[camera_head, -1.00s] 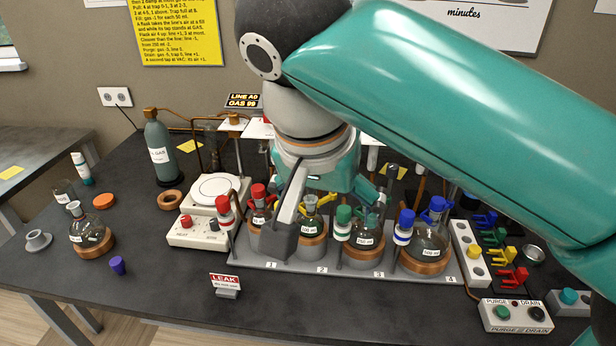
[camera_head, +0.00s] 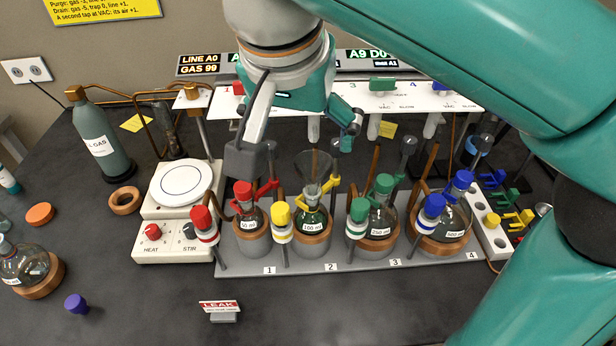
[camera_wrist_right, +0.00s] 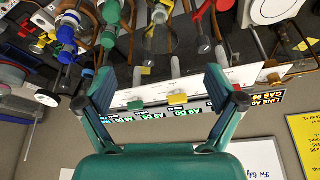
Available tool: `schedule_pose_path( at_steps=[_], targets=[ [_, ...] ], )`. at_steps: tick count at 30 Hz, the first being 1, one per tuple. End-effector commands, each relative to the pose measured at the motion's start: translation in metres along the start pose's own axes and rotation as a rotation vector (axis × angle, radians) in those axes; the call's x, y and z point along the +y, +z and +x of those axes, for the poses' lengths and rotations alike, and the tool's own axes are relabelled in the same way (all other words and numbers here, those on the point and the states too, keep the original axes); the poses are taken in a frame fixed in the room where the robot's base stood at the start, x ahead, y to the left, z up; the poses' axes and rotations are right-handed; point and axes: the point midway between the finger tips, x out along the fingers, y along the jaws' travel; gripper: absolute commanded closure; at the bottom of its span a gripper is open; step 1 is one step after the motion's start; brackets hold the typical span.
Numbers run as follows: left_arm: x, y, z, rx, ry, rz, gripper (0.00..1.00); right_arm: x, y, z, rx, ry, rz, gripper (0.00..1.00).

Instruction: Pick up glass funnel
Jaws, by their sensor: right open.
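The clear glass funnel (camera_head: 314,170) stands upright over the 100 ml flask (camera_head: 312,222) at station 2, beside a yellow clamp. Its stem reaches down to the flask neck; whether it sits inside cannot be told. My right gripper (camera_head: 297,146) is open and empty, above and behind the funnel in the picture, with its fingers spread to either side. My left gripper is not in view.
Flasks with red, green and blue clamps stand close by on the grey base (camera_head: 350,262). A white valve panel (camera_head: 410,98) is behind. A hotplate (camera_head: 181,186) is at left, a LEAK sign (camera_head: 220,308) in front.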

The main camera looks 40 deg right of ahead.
Motion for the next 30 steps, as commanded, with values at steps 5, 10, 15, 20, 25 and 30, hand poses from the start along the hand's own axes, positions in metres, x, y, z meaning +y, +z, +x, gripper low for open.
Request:
schedule_pose_path(
  at_steps=[5, 10, 15, 20, 25, 30],
  targets=[
    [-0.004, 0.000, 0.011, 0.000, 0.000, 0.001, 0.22, 0.005, -0.001, 0.043, -0.002, 0.008, 0.012, 0.07],
    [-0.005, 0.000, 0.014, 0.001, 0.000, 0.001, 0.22, 0.005, -0.002, 0.067, -0.001, 0.007, 0.014, 0.07],
    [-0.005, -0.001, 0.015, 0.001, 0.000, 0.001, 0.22, 0.005, -0.003, 0.075, -0.001, 0.006, 0.014, 0.07],
    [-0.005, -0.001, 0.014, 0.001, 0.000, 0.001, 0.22, 0.003, -0.009, 0.089, -0.002, 0.009, 0.016, 0.07],
    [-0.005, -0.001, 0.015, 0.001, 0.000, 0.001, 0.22, 0.001, -0.015, 0.114, -0.002, 0.009, 0.015, 0.07],
    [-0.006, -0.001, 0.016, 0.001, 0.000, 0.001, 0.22, 0.001, -0.015, 0.126, -0.002, 0.007, 0.015, 0.07]
  ],
)
